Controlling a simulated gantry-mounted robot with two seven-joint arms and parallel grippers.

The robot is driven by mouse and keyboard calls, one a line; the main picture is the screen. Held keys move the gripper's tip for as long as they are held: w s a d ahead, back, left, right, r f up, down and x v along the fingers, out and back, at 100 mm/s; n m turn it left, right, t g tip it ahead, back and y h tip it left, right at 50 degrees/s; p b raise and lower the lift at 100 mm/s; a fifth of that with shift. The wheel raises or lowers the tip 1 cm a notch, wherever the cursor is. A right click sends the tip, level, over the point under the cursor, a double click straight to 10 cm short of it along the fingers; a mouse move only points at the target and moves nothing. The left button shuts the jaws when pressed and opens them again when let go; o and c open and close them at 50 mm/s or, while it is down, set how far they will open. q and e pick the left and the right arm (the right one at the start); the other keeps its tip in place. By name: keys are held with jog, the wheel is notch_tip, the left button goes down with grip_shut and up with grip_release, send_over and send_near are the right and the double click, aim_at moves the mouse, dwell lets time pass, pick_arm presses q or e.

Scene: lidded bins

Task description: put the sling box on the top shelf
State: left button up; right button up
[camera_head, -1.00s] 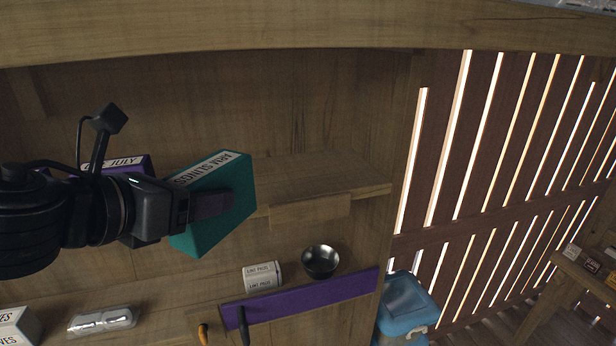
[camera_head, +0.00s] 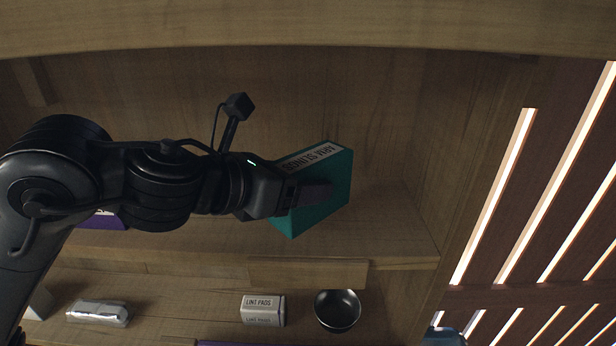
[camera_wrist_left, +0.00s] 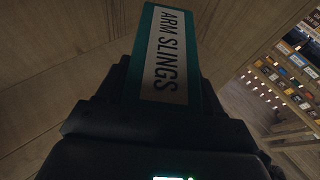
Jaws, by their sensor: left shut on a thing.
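The sling box is a teal box (camera_head: 336,185) with a white label that reads "ARM SLINGS". My left gripper (camera_head: 312,196) is shut on it and holds it tilted at the upper wooden shelf (camera_head: 385,225). I cannot tell whether the box touches the shelf. In the left wrist view the box (camera_wrist_left: 208,98) stands between the fingers with its label facing the camera. My right gripper is not in view.
A purple box (camera_head: 100,221) sits on the upper shelf, mostly hidden behind my left arm. The shelf is clear to the right of the teal box. Below are lint pads (camera_head: 263,310), a metal bowl (camera_head: 337,310) and a clear-wrapped pack (camera_head: 98,312). A wooden beam (camera_head: 300,25) crosses above.

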pick_arm(q)
notch_tip(320, 180, down, 2)
jog(key=shift+s+f, duration=0.1)
jog(key=shift+f, duration=0.15)
jog(key=shift+f, duration=0.1)
jog(key=o, duration=1.2)
jog(key=shift+c, duration=0.2)
